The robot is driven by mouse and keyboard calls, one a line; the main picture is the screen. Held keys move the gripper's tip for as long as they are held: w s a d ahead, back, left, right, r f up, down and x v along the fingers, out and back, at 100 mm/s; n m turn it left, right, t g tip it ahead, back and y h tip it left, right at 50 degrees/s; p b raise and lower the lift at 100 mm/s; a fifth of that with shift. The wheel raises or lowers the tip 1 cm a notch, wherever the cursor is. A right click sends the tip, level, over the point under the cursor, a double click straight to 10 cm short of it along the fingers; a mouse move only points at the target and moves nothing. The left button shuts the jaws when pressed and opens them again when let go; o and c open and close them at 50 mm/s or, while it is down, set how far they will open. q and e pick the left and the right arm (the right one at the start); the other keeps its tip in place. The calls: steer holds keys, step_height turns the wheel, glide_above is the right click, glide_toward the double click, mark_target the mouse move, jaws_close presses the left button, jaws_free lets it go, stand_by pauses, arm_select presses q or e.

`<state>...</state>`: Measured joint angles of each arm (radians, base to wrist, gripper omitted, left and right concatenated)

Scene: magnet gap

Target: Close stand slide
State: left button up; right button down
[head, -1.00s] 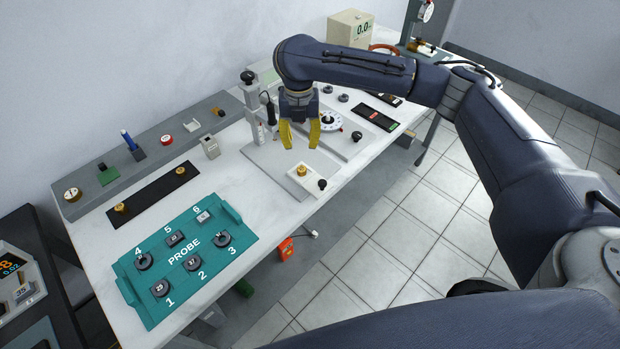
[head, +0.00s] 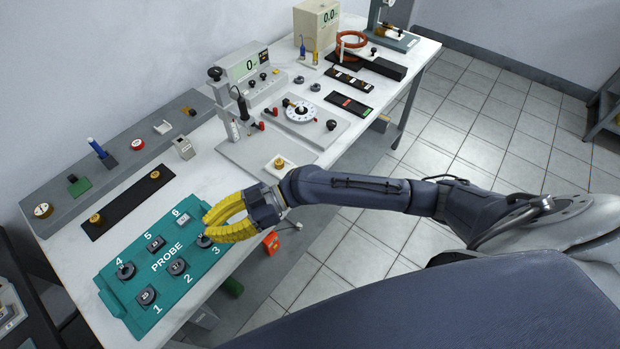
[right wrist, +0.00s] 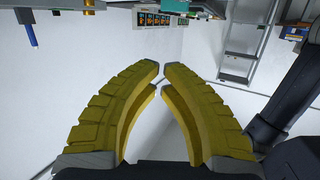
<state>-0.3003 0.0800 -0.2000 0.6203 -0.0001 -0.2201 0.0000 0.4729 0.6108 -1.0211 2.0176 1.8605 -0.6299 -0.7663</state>
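The stand has a grey base plate (head: 240,152) and an upright post (head: 226,105) with a black knob on top. A pale slide block with a brass button (head: 279,162) sits at the front right of the plate. My right arm covers the near side of this block, and the block's black knob is not visible. My right gripper (head: 205,230) has yellow fingers and is in front and left of the stand, over the right edge of the teal tray. In the right wrist view its fingertips (right wrist: 161,68) almost meet, with nothing between them. My left gripper is not in view.
The teal PROBE tray (head: 208,262) holds several dark parts in numbered places. A dial device (head: 300,112) and a display box (head: 250,72) stand behind the stand. A dark strip (head: 125,208) with brass knobs lies to the left. Open floor lies beyond the table's front edge.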

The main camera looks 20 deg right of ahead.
steer(key=s+d+f+m+t+h, duration=0.2)
steer(key=d+m+t+h, duration=0.3)
steer(key=d+m, duration=0.55)
steer(key=s+d+f+m+t+h, duration=0.1)
steer(key=s+d+m+t+h, duration=0.1)
steer(key=d+m+t+h, duration=0.8)
steer(key=s+d+f+m+t+h, duration=0.15)
steer(key=d+m, duration=0.55)
steer(key=m, duration=0.8)
steer(key=w+f, duration=0.2)
steer(key=w, duration=1.1)
steer(key=shift+f+g, duration=0.35)
steer(key=shift+n+y, duration=0.25)
steer(key=shift+w, duration=0.1)
